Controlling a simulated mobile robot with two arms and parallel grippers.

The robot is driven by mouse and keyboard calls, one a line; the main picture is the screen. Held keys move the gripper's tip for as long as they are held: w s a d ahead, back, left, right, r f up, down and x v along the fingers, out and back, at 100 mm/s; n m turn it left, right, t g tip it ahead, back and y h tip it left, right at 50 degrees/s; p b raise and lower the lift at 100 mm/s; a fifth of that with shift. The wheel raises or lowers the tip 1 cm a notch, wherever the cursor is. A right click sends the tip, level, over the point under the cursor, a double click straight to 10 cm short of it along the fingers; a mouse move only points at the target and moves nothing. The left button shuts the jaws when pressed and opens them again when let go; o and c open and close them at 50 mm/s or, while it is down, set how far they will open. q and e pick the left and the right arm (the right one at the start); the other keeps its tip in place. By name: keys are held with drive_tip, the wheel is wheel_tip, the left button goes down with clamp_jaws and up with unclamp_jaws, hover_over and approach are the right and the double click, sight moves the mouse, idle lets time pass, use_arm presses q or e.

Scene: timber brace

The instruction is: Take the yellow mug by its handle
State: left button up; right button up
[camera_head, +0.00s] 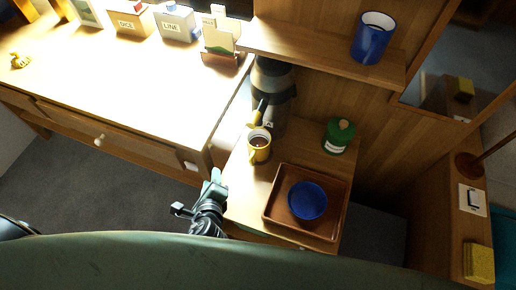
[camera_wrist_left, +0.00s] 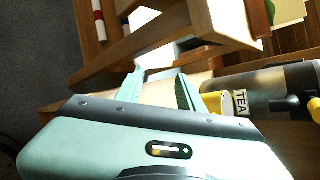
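In the left wrist view the mug (camera_wrist_left: 213,104) is partly hidden behind one finger. My left gripper (camera_head: 215,180) is left of and nearer than the mug in the head view, apart from it. In the left wrist view the gripper (camera_wrist_left: 156,86) is open, with nothing held between its fingers. My right gripper is not in view.
A grey and black urn (camera_head: 273,82), labelled TEA, stands right behind the mug. A brown tray (camera_head: 277,209) with a blue bowl (camera_head: 307,200) is in front. A green container (camera_head: 339,136) stands to the right. A desk (camera_head: 130,85) is at left; a shelf (camera_head: 300,50) overhangs.

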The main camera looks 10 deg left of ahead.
sight(252, 164)
use_arm(q)
drive_tip(key=d+m+h, duration=0.1)
drive_tip(key=d+m, duration=0.2)
drive_tip(key=m, duration=0.1)
drive_tip(key=d+m+t+h, duration=0.1)
drive_tip(key=d+m, duration=0.2)
drive_tip(key=m, duration=0.1)
drive_tip(key=w+d+m+t+h, duration=0.1)
drive_tip(key=d+m, duration=0.2)
drive_tip(key=m, duration=0.1)
drive_tip(key=shift+d+f+m+h, duration=0.25)
drive_tip(key=shift+d+m+h, duration=0.05)
drive_tip(key=shift+m, duration=0.1)
drive_tip(key=shift+w+d+f+t, duration=0.1)
drive_tip(key=shift+w+d+t, duration=0.1)
drive_tip(key=shift+w+t, duration=0.1)
drive_tip(key=x, duration=0.7)
drive_tip(key=shift+w, duration=0.1)
drive_tip(key=shift+c, duration=0.4)
clamp_jaws()
